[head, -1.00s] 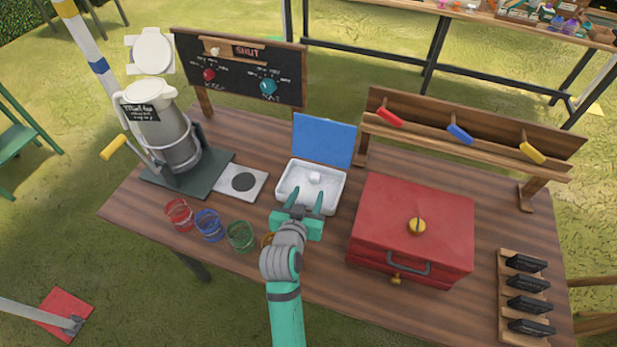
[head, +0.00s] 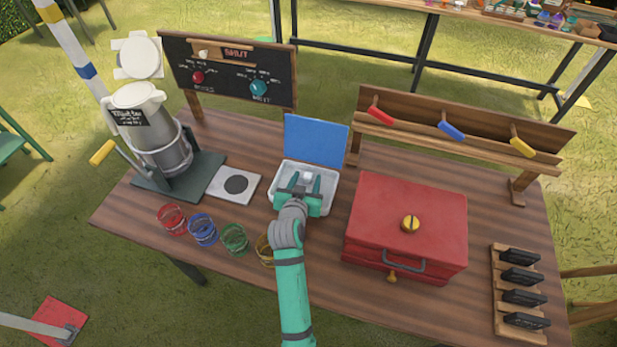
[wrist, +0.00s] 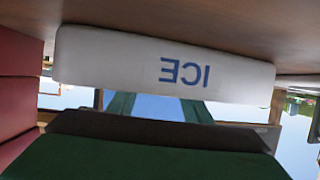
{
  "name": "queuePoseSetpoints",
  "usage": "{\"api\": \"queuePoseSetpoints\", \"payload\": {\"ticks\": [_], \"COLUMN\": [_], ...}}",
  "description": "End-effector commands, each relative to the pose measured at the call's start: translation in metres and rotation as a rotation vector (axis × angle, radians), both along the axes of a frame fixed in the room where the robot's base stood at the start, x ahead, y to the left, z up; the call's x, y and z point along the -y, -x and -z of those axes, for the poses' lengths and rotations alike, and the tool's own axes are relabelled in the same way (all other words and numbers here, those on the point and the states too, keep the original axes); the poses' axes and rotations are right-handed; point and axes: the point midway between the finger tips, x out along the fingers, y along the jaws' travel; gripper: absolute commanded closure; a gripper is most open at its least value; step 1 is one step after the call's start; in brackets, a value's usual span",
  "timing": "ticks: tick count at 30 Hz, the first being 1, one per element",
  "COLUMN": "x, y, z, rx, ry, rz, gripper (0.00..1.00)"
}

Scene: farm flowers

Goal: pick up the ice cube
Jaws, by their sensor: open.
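The white ice cube (head: 307,177) lies in a white ice box (head: 331,197) whose blue lid (head: 315,140) stands open at the back. My teal gripper (head: 306,182) reaches into the box from the front, with its open fingers on either side of the cube's position. The gripper partly hides the cube, and I cannot tell whether a finger touches it. In the wrist view the box's white front wall (wrist: 150,62) with upside-down "ICE" lettering hides the cube. My green fingers (wrist: 158,107) show below that wall, apart from each other.
A red chest (head: 410,215) stands right of the box. A row of coloured glasses (head: 203,230) stands at left front. A metal machine with a jug (head: 150,130) stands at back left. A peg rack (head: 455,130) and a dark signboard (head: 228,75) stand behind.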

Motion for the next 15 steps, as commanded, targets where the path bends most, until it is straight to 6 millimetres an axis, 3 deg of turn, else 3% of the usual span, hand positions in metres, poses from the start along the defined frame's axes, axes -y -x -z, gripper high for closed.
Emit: {"api": "queuePoseSetpoints", "payload": {"ticks": [3, 9, 15], "x": [-0.0015, -0.0031, 0.002], "y": [0.0004, 0.0005, 0.0006], "z": [0.0002, 0.0002, 0.0001], "rx": [-0.001, -0.001, 0.0], "ry": [0.0, 0.0, 0.0], "rz": [-0.002, -0.004, 0.003], "gripper": [0.55, 0.98, 0.98]}}
